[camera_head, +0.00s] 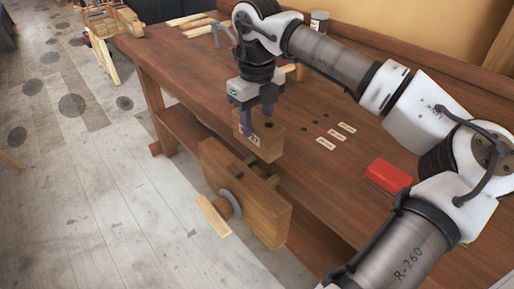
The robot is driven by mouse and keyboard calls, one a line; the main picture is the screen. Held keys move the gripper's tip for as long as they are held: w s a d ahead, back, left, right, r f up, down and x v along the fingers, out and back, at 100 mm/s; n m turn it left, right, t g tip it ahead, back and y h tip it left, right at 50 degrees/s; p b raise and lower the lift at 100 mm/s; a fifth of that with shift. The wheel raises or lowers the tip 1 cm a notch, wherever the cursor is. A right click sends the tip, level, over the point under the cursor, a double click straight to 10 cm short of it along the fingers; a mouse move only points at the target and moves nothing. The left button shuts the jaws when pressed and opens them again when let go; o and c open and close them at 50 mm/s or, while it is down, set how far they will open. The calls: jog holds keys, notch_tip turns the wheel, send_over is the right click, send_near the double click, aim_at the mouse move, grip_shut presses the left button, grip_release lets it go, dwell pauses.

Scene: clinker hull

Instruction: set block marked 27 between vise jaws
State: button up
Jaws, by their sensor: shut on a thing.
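My gripper (256,108) points down over the front edge of the bench, its purple fingers shut on a wooden block (262,139). The block has a dark hole in its top and a pale label on its left part that seems to read 27. The wooden vise (250,199) is on the bench front, below and slightly right of the block. Its big outer jaw, round screw hub and pale handle show. The block appears above the vise near the jaw gap. I cannot tell whether its lower end is in the gap.
The wooden bench top (200,65) has several small holes and pale labels (337,134) right of the gripper. A red box (388,177) lies farther right. Wood strips (192,24) and a grey can (319,21) are at the back. The floor (90,190) left is open.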

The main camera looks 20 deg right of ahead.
aim_at(257, 150)
notch_tip(257, 150, down, 9)
jog(key=shift+r+p, duration=0.2)
jog(key=shift+p, duration=0.25)
jog(key=shift+f, duration=0.2)
jog(key=o, duration=1.2)
jog(key=shift+r, duration=0.15)
notch_tip(257, 150, up, 12)
jog(key=shift+r+b, duration=0.1)
jog(key=shift+b, duration=0.6)
